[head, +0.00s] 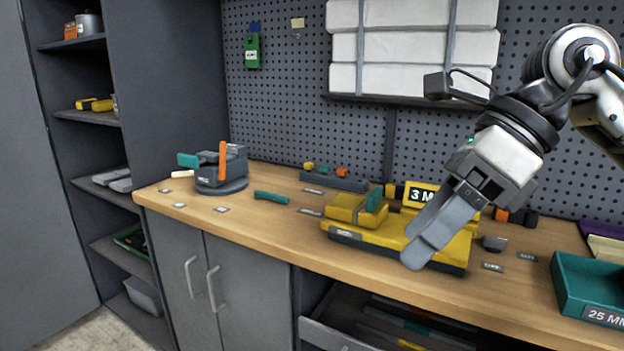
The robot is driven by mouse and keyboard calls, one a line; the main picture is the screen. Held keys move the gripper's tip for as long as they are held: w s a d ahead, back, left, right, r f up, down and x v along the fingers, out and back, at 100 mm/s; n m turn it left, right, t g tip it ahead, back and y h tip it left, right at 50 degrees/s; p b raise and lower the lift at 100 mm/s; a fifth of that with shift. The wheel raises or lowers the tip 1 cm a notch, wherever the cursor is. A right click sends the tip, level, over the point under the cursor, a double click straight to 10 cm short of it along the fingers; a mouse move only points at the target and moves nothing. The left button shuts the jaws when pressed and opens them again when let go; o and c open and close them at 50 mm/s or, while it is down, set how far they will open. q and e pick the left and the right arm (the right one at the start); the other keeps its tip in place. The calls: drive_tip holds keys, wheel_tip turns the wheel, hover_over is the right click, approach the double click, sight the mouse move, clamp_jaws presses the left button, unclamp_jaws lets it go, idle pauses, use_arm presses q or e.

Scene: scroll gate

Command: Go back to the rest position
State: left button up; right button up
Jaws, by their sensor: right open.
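My right gripper (428,240) comes in from the upper right in the head view. It is open, with no object visible between its fingers. Its fingers point down and left, in front of a yellow device (367,233) on the wooden workbench (270,220), and they hide part of it. I cannot tell whether they touch it. The device has a teal handle (374,199) on a yellow block and a "3 M" sign (418,194) behind, partly covered by the gripper. My left gripper is not in view.
A grey vise-like tool (220,167) with an orange lever stands at the bench's left. A teal bar (271,198) lies near it. A teal tray (588,290) marked "25 MM" sits at the right. A pegboard (290,100) with white packs (412,48) rises behind. An open drawer (345,335) shows below.

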drive_tip(key=s+a+m+g+y, duration=0.4)
drive_tip(key=a+m+g+y, duration=0.1)
drive_tip(key=a+y, duration=0.65)
drive_tip(key=w+d+f+m+t+p, duration=0.1)
drive_tip(key=w+d+f+m+t, duration=0.3)
drive_tip(key=m+t, duration=0.75)
drive_tip(key=w+d+f+m+t, duration=0.1)
drive_tip(key=w+f+m+t, duration=0.35)
drive_tip(key=m+t, duration=0.7)
drive_tip(key=s+d+f+m+h, duration=0.1)
drive_tip(key=d+f+m+h, duration=0.1)
drive_tip(key=f+m+h, duration=0.35)
drive_tip(key=d+f+m+h, duration=0.3)
drive_tip(key=f+m+h, duration=0.2)
drive_tip(key=f+m, duration=0.2)
drive_tip(key=s+d+f+m+g+h, duration=0.2)
drive_tip(key=s+f, duration=0.4)
drive_tip(key=f, duration=0.3)
drive_tip(key=s+d+f+m+g+h, duration=0.2)
drive_tip(key=s+f+m+g+h, duration=0.1)
drive_tip(key=s+f, duration=0.4)
wheel_tip(320, 180, down, 3)
drive_tip(key=shift+r+m+g+p, duration=0.2)
drive_tip(key=shift+m+g+p, duration=0.15)
drive_tip(key=shift+m+g, duration=0.55)
drive_tip(key=shift+w+n, duration=0.1)
drive_tip(key=shift+n, duration=0.15)
